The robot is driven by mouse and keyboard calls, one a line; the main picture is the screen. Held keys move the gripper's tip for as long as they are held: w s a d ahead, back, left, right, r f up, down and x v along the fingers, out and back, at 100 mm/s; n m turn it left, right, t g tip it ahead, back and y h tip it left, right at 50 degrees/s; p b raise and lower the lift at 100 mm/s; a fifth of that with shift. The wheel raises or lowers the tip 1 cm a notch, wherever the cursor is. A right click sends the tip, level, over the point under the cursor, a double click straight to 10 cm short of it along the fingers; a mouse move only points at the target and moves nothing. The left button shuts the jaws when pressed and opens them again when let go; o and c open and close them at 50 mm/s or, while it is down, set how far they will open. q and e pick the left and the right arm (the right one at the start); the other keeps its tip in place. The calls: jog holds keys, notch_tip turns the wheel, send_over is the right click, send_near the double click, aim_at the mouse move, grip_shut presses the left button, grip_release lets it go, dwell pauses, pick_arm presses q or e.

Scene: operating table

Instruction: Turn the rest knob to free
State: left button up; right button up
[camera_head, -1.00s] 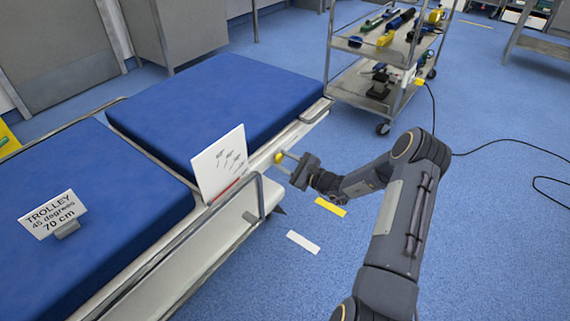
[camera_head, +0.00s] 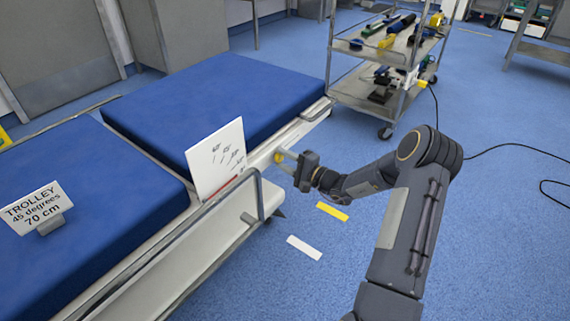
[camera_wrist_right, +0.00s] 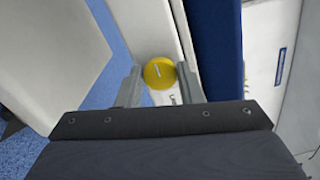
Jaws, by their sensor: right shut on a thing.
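The rest knob is a round yellow disc (camera_wrist_right: 159,73) with a short white line across its face, running roughly up and down in the right wrist view. It sits on the side rail of the blue-padded table, and in the head view it shows as a small yellow spot (camera_head: 278,157). My right gripper (camera_head: 284,160) reaches it from the right. In the right wrist view my right gripper's two grey fingers (camera_wrist_right: 159,82) stand on either side of the knob and are shut on it. My left gripper is not in view.
A white card with printed marks (camera_head: 217,160) stands left of the knob. A metal side rail (camera_head: 259,190) is close in front. A sign reading "TROLLEY 45 degrees 70 cm" (camera_head: 36,207) stands on the near pad. A tool cart (camera_head: 391,128) stands behind. Blue floor is open at right.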

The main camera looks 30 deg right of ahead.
jog(key=shift+f+n, duration=0.1)
jog(key=shift+n, duration=0.2)
jog(key=o, duration=1)
jog(key=shift+c, duration=0.2)
jog(key=shift+s+d, duration=0.25)
jog(key=shift+s, duration=0.25)
jog(key=p+v, duration=0.2)
jog(key=v, duration=0.5)
jog(key=shift+w+a, duration=0.1)
